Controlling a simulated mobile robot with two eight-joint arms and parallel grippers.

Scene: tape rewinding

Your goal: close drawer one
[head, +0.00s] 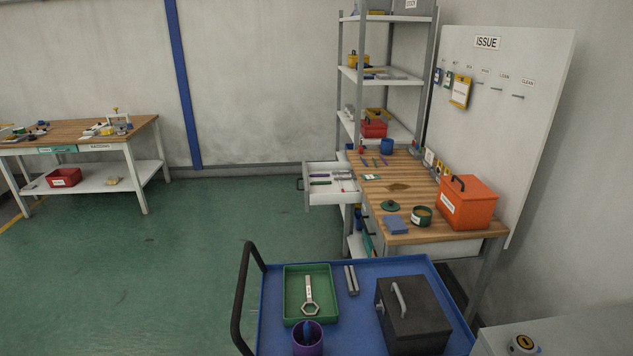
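One white drawer (318,196) is pulled out from the left side of the wooden-topped workbench (408,222), near its far end. Several tools lie inside it, some with purple and green handles. Its dark handle (299,184) is on the left-facing front. No number can be read on the drawer, so I cannot tell from a label that it is drawer one. Neither of my grippers shows in the head view.
A blue cart (350,290) with a green tray (293,312), a purple cup and a dark metal box stands in front. An orange box (468,204) sits on the bench. Shelves and a white issue board stand behind. The green floor left of the drawer is clear.

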